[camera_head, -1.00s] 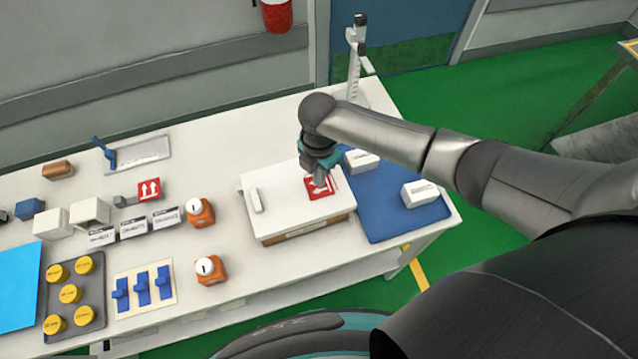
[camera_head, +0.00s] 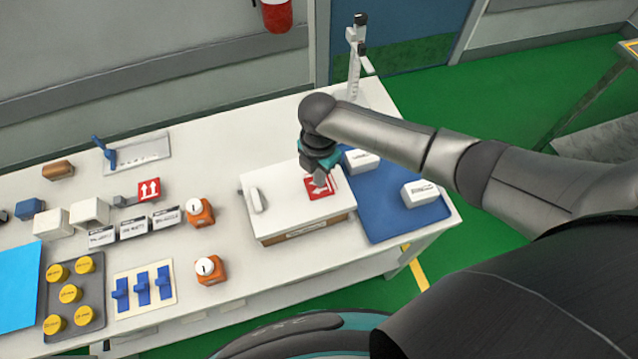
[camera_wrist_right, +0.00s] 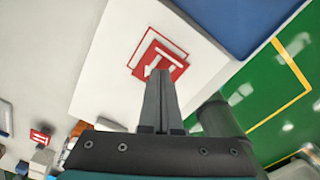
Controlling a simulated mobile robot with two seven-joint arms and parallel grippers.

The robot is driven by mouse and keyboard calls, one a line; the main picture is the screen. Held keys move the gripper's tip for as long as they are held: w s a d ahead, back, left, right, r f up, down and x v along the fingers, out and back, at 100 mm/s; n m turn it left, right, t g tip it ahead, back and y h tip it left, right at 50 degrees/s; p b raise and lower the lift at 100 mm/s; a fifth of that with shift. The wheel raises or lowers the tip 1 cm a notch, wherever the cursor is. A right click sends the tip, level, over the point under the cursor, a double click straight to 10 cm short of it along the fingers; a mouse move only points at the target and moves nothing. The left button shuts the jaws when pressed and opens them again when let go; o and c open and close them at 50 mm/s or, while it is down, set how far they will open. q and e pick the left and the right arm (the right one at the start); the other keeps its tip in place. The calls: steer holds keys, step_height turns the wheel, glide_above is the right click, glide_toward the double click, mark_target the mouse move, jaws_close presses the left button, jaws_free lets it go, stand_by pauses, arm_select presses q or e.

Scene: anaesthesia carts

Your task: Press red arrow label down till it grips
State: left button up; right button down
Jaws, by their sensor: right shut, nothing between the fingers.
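The red arrow label (camera_head: 318,188) lies on the white top of a box (camera_head: 285,215) near the right end of the table. My left gripper is not in view.
A blue mat (camera_head: 385,222) with two white boxes lies right of the box. A small white block (camera_head: 256,200) sits on the box's left side. Orange dispensers (camera_head: 210,270) and another red arrow label (camera_head: 149,190) stand to the left. Bare table lies in front of the box.

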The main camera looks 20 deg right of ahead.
steer(key=shift+f+b, duration=0.4)
steer(key=shift+f, duration=0.2)
stand_by(0.5)
stand_by(0.5)
step_height(320, 180, up, 7)
steer(key=p, duration=0.7)
step_height(320, 180, up, 15)
steer(key=shift+r+p, duration=0.2)
steer(key=shift+p, duration=0.2)
stand_by(0.4)
